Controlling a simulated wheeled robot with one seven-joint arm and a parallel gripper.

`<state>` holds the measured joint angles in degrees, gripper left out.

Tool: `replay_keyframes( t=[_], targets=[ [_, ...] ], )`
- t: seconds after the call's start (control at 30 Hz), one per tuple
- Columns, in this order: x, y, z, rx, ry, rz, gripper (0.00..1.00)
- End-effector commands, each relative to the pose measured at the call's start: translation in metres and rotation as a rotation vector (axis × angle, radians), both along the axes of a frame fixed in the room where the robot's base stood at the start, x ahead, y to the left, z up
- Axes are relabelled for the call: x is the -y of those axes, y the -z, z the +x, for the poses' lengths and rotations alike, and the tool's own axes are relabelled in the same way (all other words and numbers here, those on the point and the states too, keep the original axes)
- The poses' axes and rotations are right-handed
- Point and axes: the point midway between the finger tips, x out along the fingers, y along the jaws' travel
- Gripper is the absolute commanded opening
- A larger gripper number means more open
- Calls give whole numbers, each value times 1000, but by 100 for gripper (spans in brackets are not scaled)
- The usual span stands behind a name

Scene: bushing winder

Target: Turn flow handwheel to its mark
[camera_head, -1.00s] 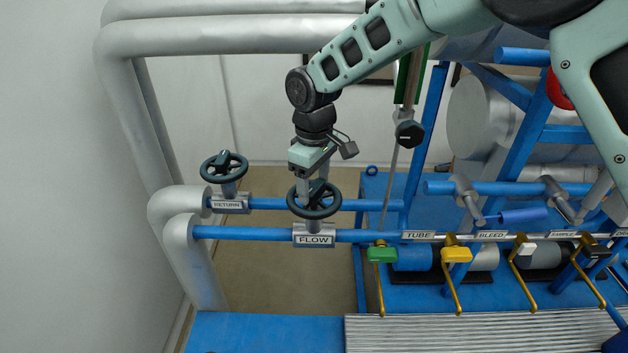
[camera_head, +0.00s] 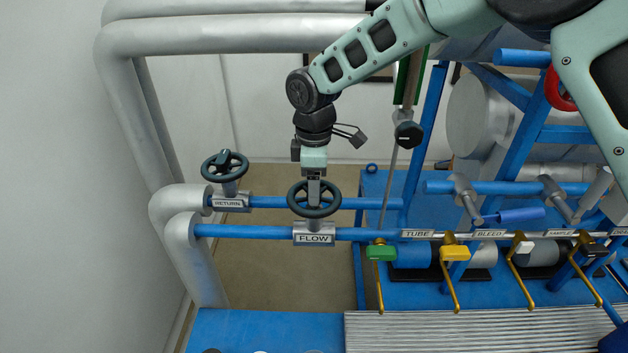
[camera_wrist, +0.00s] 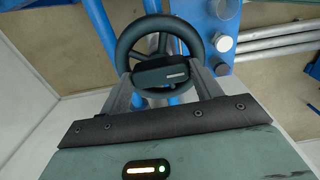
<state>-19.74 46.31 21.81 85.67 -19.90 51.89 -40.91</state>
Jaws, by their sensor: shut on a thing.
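The flow handwheel (camera_head: 297,201) is a dark teal spoked wheel on a grey valve body with the label FLOW (camera_head: 314,239) on the lower blue pipe. My gripper (camera_head: 314,199) points down onto this wheel from above and is shut on it. In the wrist view the wheel (camera_wrist: 123,42) lies past the fingers, and a dark block (camera_wrist: 160,72) sits between the two fingers (camera_wrist: 161,88). The gripper covers part of the wheel's hub and spokes. I cannot make out the mark in either view.
The similar return handwheel (camera_head: 225,166) stands close by at the left, behind. Several coloured valve levers, such as the green one (camera_head: 381,254) and the yellow one (camera_head: 455,254), line the pipe to the right. A blue upright (camera_head: 427,140) stands right of my arm.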

Motion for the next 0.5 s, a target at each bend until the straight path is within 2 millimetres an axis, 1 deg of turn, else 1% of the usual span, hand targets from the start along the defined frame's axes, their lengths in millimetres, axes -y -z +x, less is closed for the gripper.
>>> replay_keyframes(
  t=[0.33, 0.37, 0.4, 0.43, 0.5],
  targets=[
    [0, -1, 1, 4, -6, 0, 41],
    [0, -1, 1, 4, -6, 0, 69],
    [0, -1, 1, 4, -5, 0, 80],
    [0, -1, 1, 4, -5, 0, 85],
    [0, -1, 1, 3, -5, 0, 85]
  ],
)
